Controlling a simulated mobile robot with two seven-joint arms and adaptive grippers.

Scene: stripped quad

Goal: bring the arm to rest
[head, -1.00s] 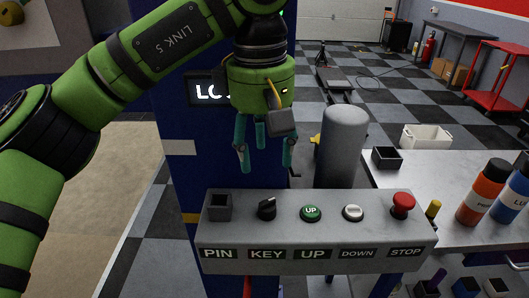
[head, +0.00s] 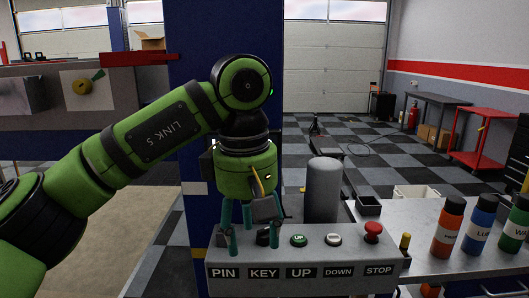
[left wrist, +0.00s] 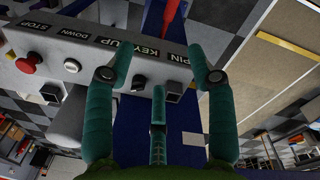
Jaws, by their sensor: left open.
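My left gripper (head: 256,232) is open and empty, hanging fingers-down from the green arm. In the head view its fingers overlap the left part of the grey control panel (head: 300,257), around the black key knob (head: 263,237). I cannot tell whether they touch it. The left wrist view shows the spread teal fingers (left wrist: 160,77) with nothing between them. The panel (left wrist: 100,42) is beyond them there, with the knob (left wrist: 138,82) and the dark pin socket (left wrist: 173,87) between the fingers in the picture. My right gripper is not in view.
The green UP button (head: 299,240), white DOWN button (head: 333,240) and red STOP button (head: 373,232) sit along the panel. A grey cylinder (head: 323,188) and a blue post (head: 190,110) stand behind. A table (head: 425,218) with several bottles is at right.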

